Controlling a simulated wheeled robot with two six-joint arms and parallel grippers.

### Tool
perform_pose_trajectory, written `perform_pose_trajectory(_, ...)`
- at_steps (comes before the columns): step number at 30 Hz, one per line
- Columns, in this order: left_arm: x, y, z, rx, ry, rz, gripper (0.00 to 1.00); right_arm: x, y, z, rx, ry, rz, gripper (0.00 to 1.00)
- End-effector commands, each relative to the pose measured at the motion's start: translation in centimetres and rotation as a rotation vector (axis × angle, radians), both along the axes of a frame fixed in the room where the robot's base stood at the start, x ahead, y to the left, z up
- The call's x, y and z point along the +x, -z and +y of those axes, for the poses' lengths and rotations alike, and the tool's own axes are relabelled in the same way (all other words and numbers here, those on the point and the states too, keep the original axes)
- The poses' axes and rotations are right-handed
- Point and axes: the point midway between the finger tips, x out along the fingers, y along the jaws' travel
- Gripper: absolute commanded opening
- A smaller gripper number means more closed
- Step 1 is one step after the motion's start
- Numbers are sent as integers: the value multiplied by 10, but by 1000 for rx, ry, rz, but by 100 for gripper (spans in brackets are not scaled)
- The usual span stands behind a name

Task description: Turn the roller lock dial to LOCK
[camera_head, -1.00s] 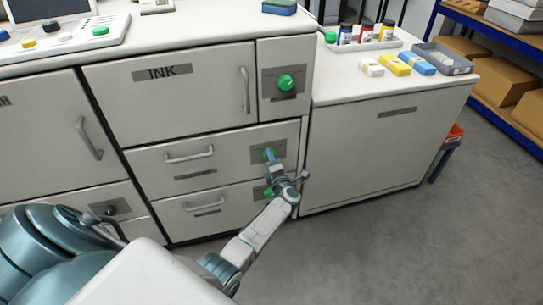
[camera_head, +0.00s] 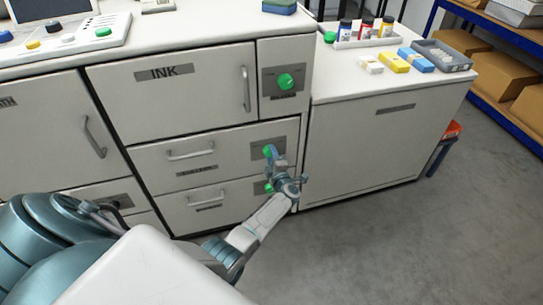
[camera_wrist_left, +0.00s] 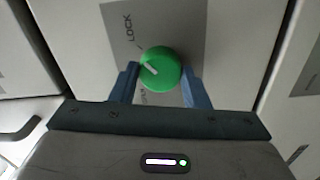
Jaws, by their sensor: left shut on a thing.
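The roller lock dial (camera_head: 267,152) is a round green knob on a grey plate beside the middle drawer. In the left wrist view the dial (camera_wrist_left: 166,62) has a white pointer mark aimed left and slightly up. The word LOCK is printed on the plate at its upper left; another label below it is partly hidden. The pointer lies between the two labels. My left gripper (camera_head: 272,156) is at this dial, and in the wrist view its two blue fingers (camera_wrist_left: 160,75) are on either side of it, shut on it. My right gripper is not in view.
Another green dial (camera_head: 286,82) is above, beside the INK door (camera_head: 170,95). A third green dial (camera_head: 268,187) is just below my gripper, partly hidden. Drawer handles (camera_head: 191,154) stick out to the left. The floor (camera_head: 370,240) at the right is clear.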

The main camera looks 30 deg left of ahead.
Motion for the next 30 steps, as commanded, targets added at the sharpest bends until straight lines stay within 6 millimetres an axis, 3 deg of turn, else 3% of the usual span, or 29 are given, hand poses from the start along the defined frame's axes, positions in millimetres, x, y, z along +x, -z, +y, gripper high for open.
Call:
perform_pose_trajectory(5,0,1,0,1,1,2,19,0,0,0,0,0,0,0)
perform_pose_trajectory(6,0,0,0,1,1,1,44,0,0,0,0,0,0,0)
perform_pose_trajectory(9,0,0,0,1,0,1,63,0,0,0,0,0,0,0)
perform_pose_trajectory(20,-3,1,-4,-1,1,1,63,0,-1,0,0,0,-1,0)
perform_pose_trajectory(25,-20,0,-23,-3,0,0,63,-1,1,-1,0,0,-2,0)
perform_pose_trajectory(30,-43,1,-51,-3,2,0,63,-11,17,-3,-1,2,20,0)
